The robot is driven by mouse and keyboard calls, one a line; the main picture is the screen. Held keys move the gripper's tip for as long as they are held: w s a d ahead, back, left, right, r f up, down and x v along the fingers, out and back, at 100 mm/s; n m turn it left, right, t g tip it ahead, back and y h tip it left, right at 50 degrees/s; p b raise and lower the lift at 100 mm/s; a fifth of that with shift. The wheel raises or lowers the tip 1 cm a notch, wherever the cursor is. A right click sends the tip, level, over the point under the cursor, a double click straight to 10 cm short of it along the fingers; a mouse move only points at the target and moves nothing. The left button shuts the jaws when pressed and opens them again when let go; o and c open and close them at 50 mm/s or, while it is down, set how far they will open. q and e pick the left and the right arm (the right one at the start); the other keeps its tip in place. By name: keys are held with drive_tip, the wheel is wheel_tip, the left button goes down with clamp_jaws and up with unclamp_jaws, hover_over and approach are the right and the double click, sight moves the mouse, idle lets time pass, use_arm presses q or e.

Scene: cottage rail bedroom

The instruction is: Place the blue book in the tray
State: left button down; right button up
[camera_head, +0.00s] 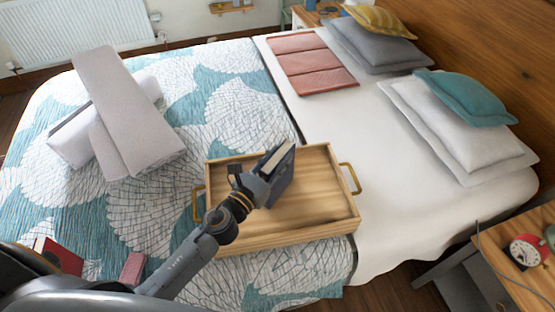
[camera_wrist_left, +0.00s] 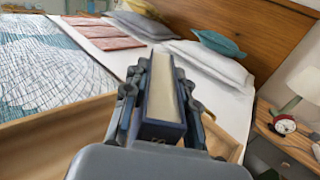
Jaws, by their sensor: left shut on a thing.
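The blue book (camera_head: 281,170) is dark blue with cream page edges. My left gripper (camera_head: 262,178) is shut on it and holds it upright, tilted, over the tray. In the left wrist view the book (camera_wrist_left: 164,95) stands between the two fingers of the left gripper (camera_wrist_left: 160,110), page edges toward the camera. The wooden tray (camera_head: 325,220) lies on the bed with brass handles at its two ends. I cannot tell whether the book touches the tray floor. The tray wall also shows in the left wrist view (camera_wrist_left: 55,122). My right gripper is not in view.
The bed has a blue and white patterned cover (camera_head: 225,100). A rolled grey blanket (camera_head: 125,115) lies at left. A red book (camera_head: 60,255) and a pink item (camera_head: 132,268) are near the front left. Pillows (camera_head: 460,135) and a nightstand (camera_head: 520,250) with a red clock (camera_head: 528,251) are right.

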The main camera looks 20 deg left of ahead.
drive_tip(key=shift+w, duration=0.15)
use_arm(q)
drive_tip(key=shift+f, duration=0.15)
drive_tip(key=c, duration=1.1)
unclamp_jaws()
drive_tip(key=shift+o, duration=0.2)
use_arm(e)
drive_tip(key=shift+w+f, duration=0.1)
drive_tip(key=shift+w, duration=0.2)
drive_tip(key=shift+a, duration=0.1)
use_arm(q)
drive_tip(key=shift+r, duration=0.2)
drive_tip(key=b+v, duration=0.2)
drive_tip(key=v, duration=0.3)
drive_tip(key=b+v, duration=0.2)
drive_tip(key=v, duration=0.4)
drive_tip(key=shift+s+f, duration=0.1)
drive_tip(key=shift+f, duration=0.1)
drive_tip(key=shift+s+a+r, duration=0.15)
drive_tip(key=shift+s, duration=0.3)
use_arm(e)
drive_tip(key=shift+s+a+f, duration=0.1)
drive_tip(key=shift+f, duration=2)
